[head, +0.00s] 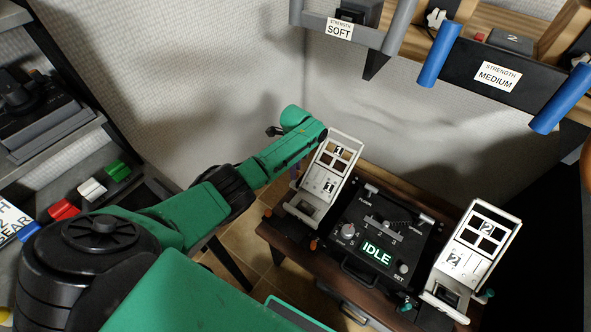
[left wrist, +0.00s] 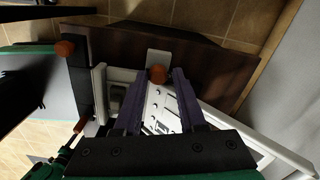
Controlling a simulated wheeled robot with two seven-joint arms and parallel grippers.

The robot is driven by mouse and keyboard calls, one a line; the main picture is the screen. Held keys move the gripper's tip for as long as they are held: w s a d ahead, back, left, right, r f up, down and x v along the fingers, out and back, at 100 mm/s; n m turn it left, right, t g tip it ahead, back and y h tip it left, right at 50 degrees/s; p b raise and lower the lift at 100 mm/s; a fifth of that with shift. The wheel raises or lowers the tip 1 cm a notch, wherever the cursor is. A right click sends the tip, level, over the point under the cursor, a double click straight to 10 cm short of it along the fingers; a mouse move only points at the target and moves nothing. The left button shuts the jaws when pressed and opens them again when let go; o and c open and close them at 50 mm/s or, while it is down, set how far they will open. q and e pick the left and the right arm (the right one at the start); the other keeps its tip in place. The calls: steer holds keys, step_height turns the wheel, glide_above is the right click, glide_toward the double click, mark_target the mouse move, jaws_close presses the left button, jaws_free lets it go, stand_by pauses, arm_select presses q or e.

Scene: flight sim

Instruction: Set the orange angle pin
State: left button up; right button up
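In the head view an orange knob (head: 314,244) sits at the foot of the white panel marked 1 (head: 328,178), and another orange knob (head: 268,213) sits to its left. In the left wrist view one orange knob (left wrist: 157,74) shows between the fingertips of my left gripper (left wrist: 157,82), with a small gap on each side; I cannot tell its depth. A second orange knob (left wrist: 65,48) is at the upper left. The purple fingers are open over the white panel. In the head view my left gripper (head: 295,173) is mostly hidden behind the panel. My right gripper is not in view.
A black control box (head: 377,230) reading IDLE stands right of panel 1 on the brown table (head: 287,240). A white panel marked 2 (head: 474,255) with teal knobs stands farther right. Holders marked SOFT and MEDIUM hang above.

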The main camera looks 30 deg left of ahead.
arm_select(q)
steer(key=shift+o, duration=0.5)
steer(key=shift+s+r, duration=0.1)
steer(key=shift+r, duration=0.2)
step_height(320, 180, up, 14)
steer(key=p, duration=0.3)
